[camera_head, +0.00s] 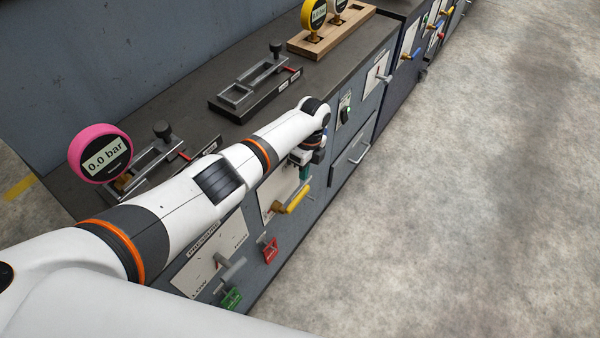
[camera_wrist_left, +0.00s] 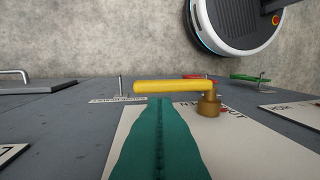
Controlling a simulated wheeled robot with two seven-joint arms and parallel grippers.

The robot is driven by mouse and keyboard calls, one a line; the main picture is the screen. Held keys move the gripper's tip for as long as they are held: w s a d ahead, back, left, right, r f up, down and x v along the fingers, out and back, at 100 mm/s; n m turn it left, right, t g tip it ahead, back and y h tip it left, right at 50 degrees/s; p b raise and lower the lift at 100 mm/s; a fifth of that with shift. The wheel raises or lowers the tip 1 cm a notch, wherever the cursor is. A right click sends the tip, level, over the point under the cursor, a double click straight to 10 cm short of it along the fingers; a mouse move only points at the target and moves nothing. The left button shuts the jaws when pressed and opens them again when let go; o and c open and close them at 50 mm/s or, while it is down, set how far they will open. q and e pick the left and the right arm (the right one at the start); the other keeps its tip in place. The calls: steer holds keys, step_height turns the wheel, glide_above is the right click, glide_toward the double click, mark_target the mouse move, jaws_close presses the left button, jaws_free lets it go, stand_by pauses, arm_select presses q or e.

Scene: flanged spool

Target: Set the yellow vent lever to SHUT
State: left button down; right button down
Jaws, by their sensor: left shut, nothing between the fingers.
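The yellow vent lever (camera_head: 296,200) is on a pale plate (camera_head: 270,212) on the front of the bench cabinet. Its brass pivot is at its lower left end, and the handle points up and right in the head view. In the left wrist view the yellow lever (camera_wrist_left: 170,87) lies across the picture, with its brass hub (camera_wrist_left: 209,104) at the right end. My left gripper (camera_head: 304,173) has teal fingers, shut and empty, just above the lever in the head view. In the left wrist view the shut fingers (camera_wrist_left: 159,102) end just below the handle; contact is unclear. Plate lettering is partly hidden.
Red (camera_head: 270,249) and green (camera_head: 231,299) handles are on the panel nearer me. A drawer handle (camera_head: 359,153) is farther along the front. A pink gauge (camera_head: 88,174) reading 0.0 bar and a clamp fixture (camera_head: 236,97) stand on the bench top. The floor (camera_head: 460,210) is clear.

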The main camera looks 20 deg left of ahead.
arm_select(q)
steer(key=w+d+r+b, duration=0.1)
steer(key=w+r, duration=0.3)
steer(key=r, duration=0.3)
steer(key=shift+d+b, duration=0.3)
steer(key=shift+b, duration=0.1)
steer(key=shift+w+r, duration=0.1)
